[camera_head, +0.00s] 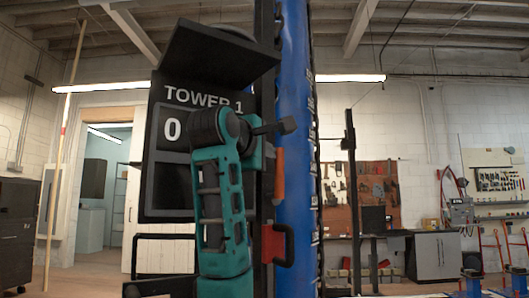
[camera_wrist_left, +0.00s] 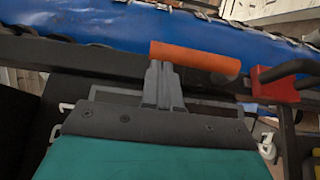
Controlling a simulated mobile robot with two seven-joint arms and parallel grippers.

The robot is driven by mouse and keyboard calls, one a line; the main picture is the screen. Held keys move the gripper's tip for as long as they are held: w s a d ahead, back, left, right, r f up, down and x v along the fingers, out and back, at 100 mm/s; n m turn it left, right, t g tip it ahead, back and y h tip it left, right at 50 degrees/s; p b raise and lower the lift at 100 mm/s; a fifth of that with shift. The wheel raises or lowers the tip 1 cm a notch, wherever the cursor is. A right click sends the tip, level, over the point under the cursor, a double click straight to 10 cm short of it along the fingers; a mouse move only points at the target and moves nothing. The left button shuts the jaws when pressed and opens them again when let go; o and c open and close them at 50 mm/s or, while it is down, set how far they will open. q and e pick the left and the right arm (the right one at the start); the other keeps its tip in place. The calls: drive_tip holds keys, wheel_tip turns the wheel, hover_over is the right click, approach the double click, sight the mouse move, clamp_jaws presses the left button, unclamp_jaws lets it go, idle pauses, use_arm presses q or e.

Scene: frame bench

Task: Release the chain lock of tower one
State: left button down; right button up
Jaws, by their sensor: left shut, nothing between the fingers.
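Tower one shows as a black sign board (camera_head: 157,160) marked TOWER 1, beside a tall blue wrapped column (camera_head: 298,215). An orange handle (camera_head: 279,177) hangs upright on the dark post next to the column; I take it to be the chain lock's handle. It also shows in the left wrist view (camera_wrist_left: 205,59). My left gripper (camera_head: 270,129) is shut and empty, close to the handle's upper end. In the wrist view its fingertips (camera_wrist_left: 162,68) lie at the handle's edge; I cannot tell whether they touch. My right gripper is out of view.
A red bracket (camera_head: 278,243) with a dark bar sits below the handle; it also shows in the wrist view (camera_wrist_left: 278,82). A dark shelf-like panel (camera_head: 222,52) juts out above the sign. A tool board (camera_head: 378,185) and a grey cabinet (camera_head: 433,255) stand well behind, at right.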

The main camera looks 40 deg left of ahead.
sight(282, 148)
use_arm(q)
drive_tip(key=w+p, duration=0.2)
drive_tip(key=w+d+r+p, duration=0.1)
drive_tip(key=w, duration=0.1)
drive_tip(key=shift+r, duration=0.1)
drive_tip(key=shift+w+d+f+p, duration=0.2)
drive_tip(key=shift+w+f+p, duration=0.15)
drive_tip(key=shift+w, duration=0.55)
drive_tip(key=shift+w+d+f+p, duration=0.3)
drive_tip(key=shift+w+p, duration=0.2)
drive_tip(key=shift+w, duration=0.4)
drive_tip(key=shift+w+d+f+p, duration=0.15)
drive_tip(key=shift+w+f+p, duration=0.2)
drive_tip(key=shift+w, duration=0.55)
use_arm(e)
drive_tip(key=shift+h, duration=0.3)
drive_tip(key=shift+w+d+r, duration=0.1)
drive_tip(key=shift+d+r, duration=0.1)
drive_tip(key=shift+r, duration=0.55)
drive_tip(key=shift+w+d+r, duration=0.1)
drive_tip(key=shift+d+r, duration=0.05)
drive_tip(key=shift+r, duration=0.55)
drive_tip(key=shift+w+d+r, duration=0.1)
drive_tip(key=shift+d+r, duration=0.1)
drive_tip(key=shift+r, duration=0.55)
